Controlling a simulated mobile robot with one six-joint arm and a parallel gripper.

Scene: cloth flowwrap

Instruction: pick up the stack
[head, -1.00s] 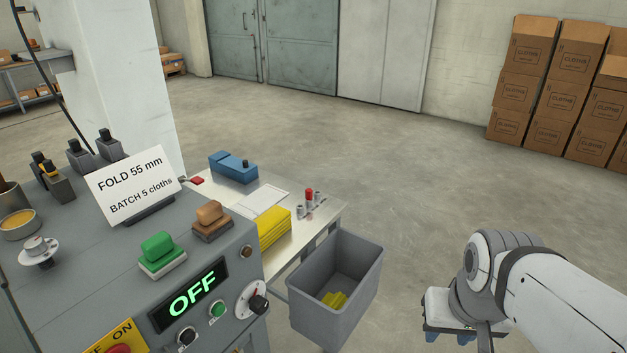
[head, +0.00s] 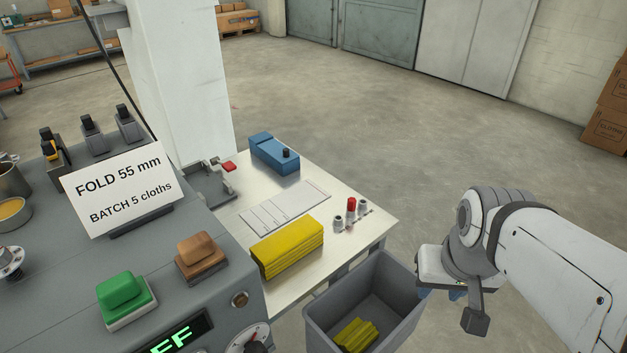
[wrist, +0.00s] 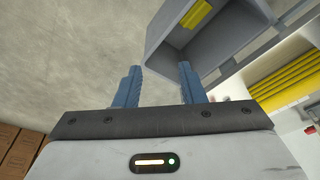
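The stack of folded yellow cloths (head: 288,248) lies on the pale table (head: 352,203), just behind the grey control cabinet. Its layered edge also shows in the wrist view (wrist: 285,80) at the right. My gripper (head: 440,291) is at the right in the head view, beyond the grey bin and apart from the stack; its blue fingertips are mostly hidden under the wrist. In the wrist view the two blue fingers (wrist: 158,80) stand apart with nothing between them.
A grey bin (head: 402,287) holding some yellow cloth (head: 356,335) stands between my gripper and the stack. A sign (head: 118,188) stands on the cabinet.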

